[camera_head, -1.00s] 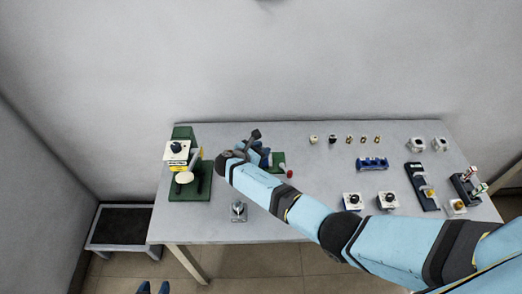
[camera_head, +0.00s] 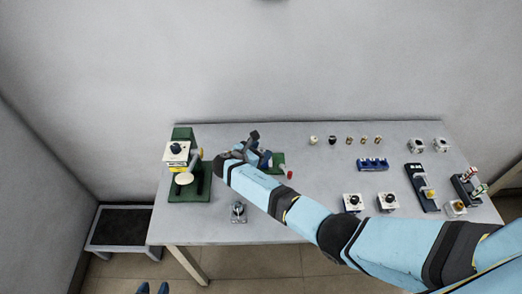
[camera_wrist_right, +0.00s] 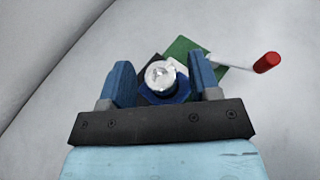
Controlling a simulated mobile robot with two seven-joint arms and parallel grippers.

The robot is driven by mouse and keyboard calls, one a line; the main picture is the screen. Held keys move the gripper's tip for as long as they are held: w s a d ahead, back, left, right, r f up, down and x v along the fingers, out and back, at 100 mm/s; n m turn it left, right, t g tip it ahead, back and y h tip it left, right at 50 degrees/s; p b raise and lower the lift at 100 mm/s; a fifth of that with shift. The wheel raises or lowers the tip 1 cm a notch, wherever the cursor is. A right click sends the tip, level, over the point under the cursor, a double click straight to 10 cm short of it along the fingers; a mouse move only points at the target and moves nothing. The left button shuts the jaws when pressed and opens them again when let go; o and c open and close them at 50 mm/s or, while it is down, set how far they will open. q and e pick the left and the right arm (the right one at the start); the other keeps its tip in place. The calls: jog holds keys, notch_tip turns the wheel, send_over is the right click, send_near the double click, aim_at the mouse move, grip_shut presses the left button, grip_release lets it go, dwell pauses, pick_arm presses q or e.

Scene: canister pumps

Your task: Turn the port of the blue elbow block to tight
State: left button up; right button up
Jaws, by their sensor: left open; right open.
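The blue elbow block (camera_wrist_right: 178,98) shows in the right wrist view, with a round, shiny, pale port (camera_wrist_right: 161,75) facing the camera. It sits by a green plate (camera_wrist_right: 184,50). In the head view the block (camera_head: 265,159) is largely hidden by my right arm. My right gripper (camera_wrist_right: 162,76) is open, one blue finger on each side of the port, with gaps visible; it also shows in the head view (camera_head: 249,143).
A lever with a red knob (camera_wrist_right: 267,62) stands out beside the block. A green-based pump (camera_head: 189,186) is at the table's left.

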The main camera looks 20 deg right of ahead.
jog(key=v, duration=0.7)
dwell(0.4)
